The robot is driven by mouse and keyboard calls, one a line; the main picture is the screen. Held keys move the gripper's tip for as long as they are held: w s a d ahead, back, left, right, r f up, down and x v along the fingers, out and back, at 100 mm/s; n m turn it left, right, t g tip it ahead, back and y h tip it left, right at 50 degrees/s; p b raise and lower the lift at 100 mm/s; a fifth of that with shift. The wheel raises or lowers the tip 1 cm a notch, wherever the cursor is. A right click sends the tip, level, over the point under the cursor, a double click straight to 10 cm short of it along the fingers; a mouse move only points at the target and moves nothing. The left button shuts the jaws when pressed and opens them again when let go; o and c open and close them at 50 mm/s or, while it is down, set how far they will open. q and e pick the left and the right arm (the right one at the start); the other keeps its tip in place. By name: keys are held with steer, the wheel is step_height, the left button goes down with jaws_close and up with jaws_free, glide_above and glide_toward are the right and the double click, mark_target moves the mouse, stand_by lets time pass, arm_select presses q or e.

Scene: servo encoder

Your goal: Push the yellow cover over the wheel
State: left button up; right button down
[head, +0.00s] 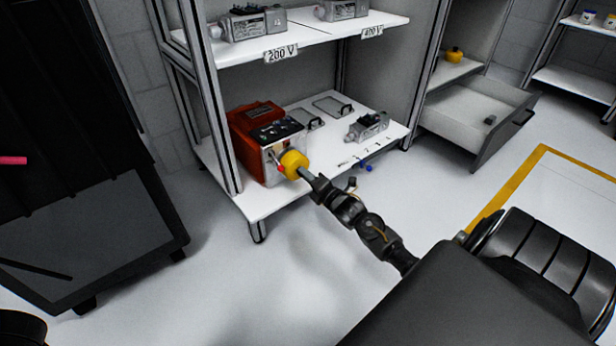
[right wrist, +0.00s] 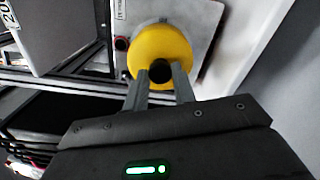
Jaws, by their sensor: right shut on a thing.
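The yellow cover (head: 292,163) is round and sits against the light front face of an orange-red machine (head: 249,128) on the shelf. In the right wrist view the yellow cover (right wrist: 152,42) is a disc with a dark round knob at its lower middle. My right gripper (head: 303,173) reaches it from the lower right. In the right wrist view its fingers (right wrist: 160,77) are closed on the cover around the dark knob. The wheel cannot be made out; the cover and fingers block that part of the face. My left gripper is not in view.
The machine stands on the lower white shelf (head: 262,204), beside a grey device (head: 367,126) and two flat plates. An upper shelf with "200 V" and "400 V" labels hangs above. An open drawer (head: 478,115) is at right, a dark cabinet at left. Floor in front is clear.

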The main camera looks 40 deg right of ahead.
steer(key=shift+w, duration=0.5)
stand_by(0.3)
steer(key=c, duration=0.7)
jaws_free()
steer(key=shift+s+p, duration=0.3)
steer(key=shift+s, duration=0.05)
steer(key=shift+s+p, duration=0.8)
steer(key=shift+s, duration=0.3)
steer(key=shift+s, duration=0.15)
